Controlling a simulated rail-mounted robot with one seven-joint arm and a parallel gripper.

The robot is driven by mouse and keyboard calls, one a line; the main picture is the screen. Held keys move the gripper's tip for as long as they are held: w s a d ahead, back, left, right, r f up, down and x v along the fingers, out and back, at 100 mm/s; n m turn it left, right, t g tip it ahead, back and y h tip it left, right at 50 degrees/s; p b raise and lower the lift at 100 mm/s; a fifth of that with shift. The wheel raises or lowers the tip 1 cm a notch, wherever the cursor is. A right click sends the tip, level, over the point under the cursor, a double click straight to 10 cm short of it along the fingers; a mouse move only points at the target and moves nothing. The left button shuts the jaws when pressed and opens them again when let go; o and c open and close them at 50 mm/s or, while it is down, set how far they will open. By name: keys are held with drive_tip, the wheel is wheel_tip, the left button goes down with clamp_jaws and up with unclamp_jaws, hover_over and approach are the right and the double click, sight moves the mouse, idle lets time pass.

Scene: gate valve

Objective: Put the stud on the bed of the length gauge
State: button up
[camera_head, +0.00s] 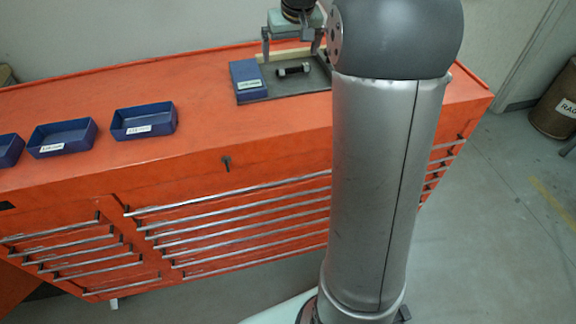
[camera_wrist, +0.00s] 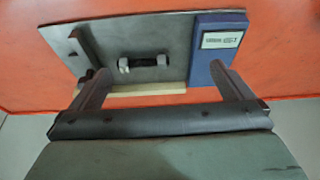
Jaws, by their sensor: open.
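The stud (camera_head: 293,70) is a short black rod with a light nut-like piece at each end. It lies flat on the grey plate (camera_head: 285,91) of what looks like the length gauge, beside its blue labelled block (camera_head: 246,73). The wrist view shows the stud (camera_wrist: 143,64) lying on the grey plate (camera_wrist: 165,33), apart from the blue block (camera_wrist: 215,44). A cream strip (camera_wrist: 150,88) runs along one plate edge. My gripper (camera_head: 292,56) is open above the gauge, and nothing is between its fingers. In the wrist view the open gripper (camera_wrist: 160,74) spans wider than the stud.
The gauge stands on an orange drawer cabinet (camera_head: 205,92). Several blue labelled bins (camera_head: 144,121) stand to the left, with clear top between them and the gauge. A small dark fitting (camera_head: 226,163) shows on the cabinet front. A brown drum (camera_head: 556,105) stands at far right.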

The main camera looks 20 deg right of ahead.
drive_tip(key=s+a+f+g, duration=0.1)
drive_tip(key=s+a+f, duration=0.3)
drive_tip(key=s, duration=0.6)
drive_tip(key=s+a+f+n+g, duration=0.1)
drive_tip(key=s+a+f, duration=0.4)
drive_tip(key=s, duration=0.6)
drive_tip(key=s+a+f+g, duration=0.1)
drive_tip(key=s+a+f, duration=0.3)
drive_tip(key=s, duration=0.7)
drive_tip(key=shift+a+f+n+g+y, duration=0.2)
drive_tip(key=shift+a+n+g+y, duration=0.1)
drive_tip(key=shift+a, duration=0.7)
